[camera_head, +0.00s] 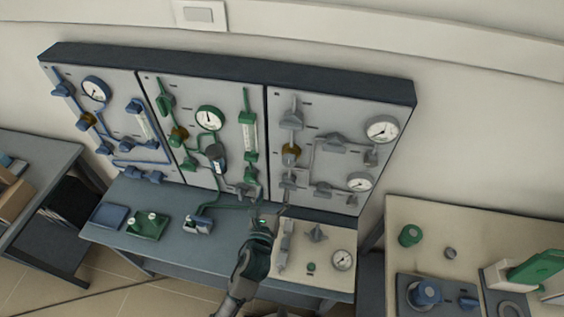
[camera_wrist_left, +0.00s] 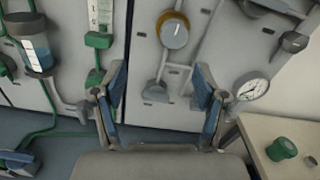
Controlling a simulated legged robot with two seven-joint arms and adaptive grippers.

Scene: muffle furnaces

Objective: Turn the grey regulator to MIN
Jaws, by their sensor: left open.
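The grey panel (camera_head: 325,110) is the rightmost of three upright panels and carries grey valves, pipes and gauges. On its left pipe sits a round amber-and-grey fitting (camera_head: 291,153), which may be the grey regulator; no MIN mark is readable. In the left wrist view this fitting (camera_wrist_left: 174,30) is above and beyond the fingers, not touched. My left gripper (camera_head: 268,212) is open and empty in front of the panel's lower part. It also shows in the left wrist view (camera_wrist_left: 161,82), with grey pipework between and behind its fingers. My right gripper is not in view.
The green panel (camera_head: 205,110) and blue panel (camera_head: 105,105) stand to the left. Below them is a dark bench (camera_head: 160,200) with small trays. A beige table (camera_head: 470,235) with green parts stands at right. Grey gauges (camera_head: 382,129) project from the panel's right side.

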